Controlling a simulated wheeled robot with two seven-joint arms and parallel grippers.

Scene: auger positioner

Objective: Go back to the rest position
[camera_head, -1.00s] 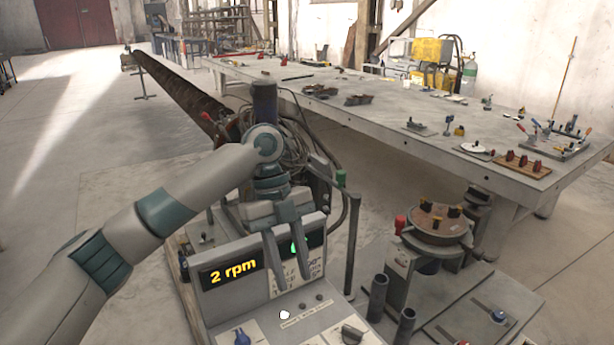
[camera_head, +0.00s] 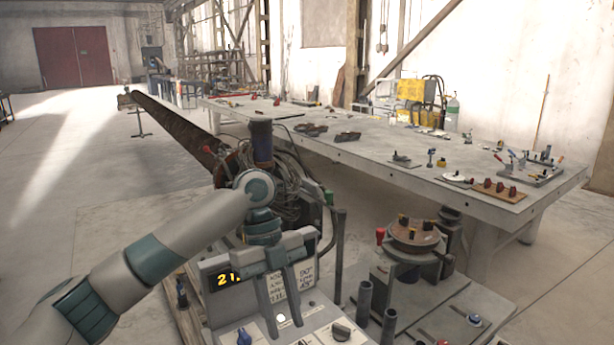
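My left arm comes in from the lower left, and its gripper (camera_head: 279,304) hangs with fingers pointing down. The two fingers are apart with nothing between them, so it is open. It is in front of the control box, covering part of its display (camera_head: 228,280), where only part of the yellow text shows. A label plate with dark writing shows behind the fingers. Whether the fingers touch the box cannot be told. My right arm and gripper are not in view.
A blue knob (camera_head: 244,337) and a dark knob (camera_head: 341,330) sit on the box's panel. A round turntable (camera_head: 414,236) with a red-tipped lever stands to the right. A long grey table (camera_head: 400,170) with tools is behind. Open floor (camera_head: 60,200) lies left.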

